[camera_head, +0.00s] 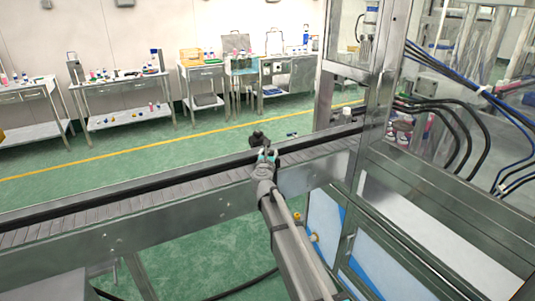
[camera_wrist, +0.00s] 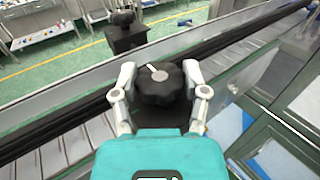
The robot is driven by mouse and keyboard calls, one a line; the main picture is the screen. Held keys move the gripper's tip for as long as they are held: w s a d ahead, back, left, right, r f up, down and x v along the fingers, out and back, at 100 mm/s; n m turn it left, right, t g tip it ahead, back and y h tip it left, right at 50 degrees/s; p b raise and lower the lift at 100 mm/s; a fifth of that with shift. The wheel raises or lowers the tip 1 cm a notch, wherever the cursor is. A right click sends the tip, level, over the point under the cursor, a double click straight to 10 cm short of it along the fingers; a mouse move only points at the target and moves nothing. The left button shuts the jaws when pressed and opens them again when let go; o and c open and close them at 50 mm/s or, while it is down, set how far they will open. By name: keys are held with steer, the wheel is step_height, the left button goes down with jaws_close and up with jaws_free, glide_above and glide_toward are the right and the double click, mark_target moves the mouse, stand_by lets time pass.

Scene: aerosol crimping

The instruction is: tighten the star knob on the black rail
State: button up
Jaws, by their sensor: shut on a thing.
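The black star knob (camera_wrist: 160,86) with a pale pointer mark on top shows in the wrist view. My gripper (camera_wrist: 162,92) has one finger on each side of the knob and is shut on it. In the head view my gripper (camera_head: 265,158) is at the conveyor, and the knob is mostly hidden there by the fingers. The black rail (camera_wrist: 82,103) runs along the conveyor on both sides of the knob. It also shows in the head view (camera_head: 120,198).
A second black knob on a block (camera_wrist: 126,32) stands just beyond the gripped knob. The conveyor (camera_head: 100,213) runs left to right. A metal-framed machine (camera_head: 345,70) stands right of my gripper, with black and blue hoses. Benches (camera_head: 120,85) stand far back across open green floor.

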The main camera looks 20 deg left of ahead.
steer(key=shift+d, duration=0.1)
steer(key=o, duration=1.2)
steer(key=shift+c, duration=0.2)
steer(key=v, duration=1.2)
